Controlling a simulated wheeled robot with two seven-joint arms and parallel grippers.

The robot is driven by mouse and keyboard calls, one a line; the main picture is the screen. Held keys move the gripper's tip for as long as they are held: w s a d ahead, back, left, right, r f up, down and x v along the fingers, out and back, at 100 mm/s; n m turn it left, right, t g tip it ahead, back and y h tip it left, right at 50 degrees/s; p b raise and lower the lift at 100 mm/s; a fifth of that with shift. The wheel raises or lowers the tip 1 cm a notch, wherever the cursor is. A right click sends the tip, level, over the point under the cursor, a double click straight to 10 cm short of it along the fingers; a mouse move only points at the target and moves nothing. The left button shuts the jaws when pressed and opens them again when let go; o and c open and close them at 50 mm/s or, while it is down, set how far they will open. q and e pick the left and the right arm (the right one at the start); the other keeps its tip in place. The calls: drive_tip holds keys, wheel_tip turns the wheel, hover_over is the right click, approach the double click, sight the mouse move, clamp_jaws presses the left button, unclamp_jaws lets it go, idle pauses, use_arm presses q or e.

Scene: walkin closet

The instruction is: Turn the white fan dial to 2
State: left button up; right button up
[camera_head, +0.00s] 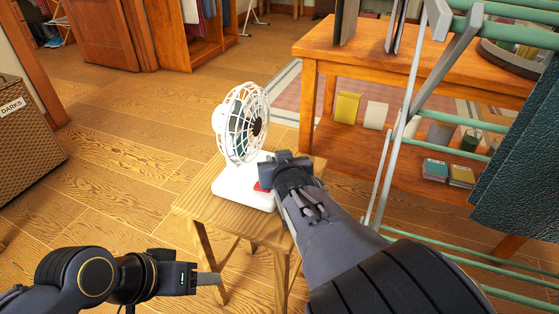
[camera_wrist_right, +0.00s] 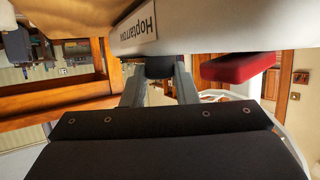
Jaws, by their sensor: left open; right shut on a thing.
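The white fan (camera_head: 240,125) stands on a wooden stool, its round cage facing right. Its white base (camera_head: 232,190) has a red part (camera_head: 258,187) at the right side, partly behind my right gripper (camera_head: 270,176). In the right wrist view, the right fingers (camera_wrist_right: 160,85) are shut on a dark round dial (camera_wrist_right: 160,67) at the base's edge. The red part (camera_wrist_right: 238,67) sits beside it, apart from the fingers. I cannot read a dial setting. My left gripper (camera_head: 212,279) is open and empty, low at the left, away from the fan.
The stool (camera_head: 205,205) is small. A wooden table (camera_head: 400,60) with a lower shelf stands at the back right. A drying rack (camera_head: 400,120) with a dark cloth (camera_head: 520,165) is close on the right. A hamper (camera_head: 25,135) stands left. Open floor lies between.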

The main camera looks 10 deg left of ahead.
use_arm(q)
drive_tip(key=shift+r+p, duration=0.6)
drive_tip(key=shift+r, duration=0.4)
use_arm(e)
drive_tip(key=shift+s+a+m+h, duration=0.1)
drive_tip(key=shift+m+h, duration=0.4)
drive_tip(key=shift+h, duration=0.2)
drive_tip(key=shift+f, duration=0.1)
drive_tip(key=o, duration=1)
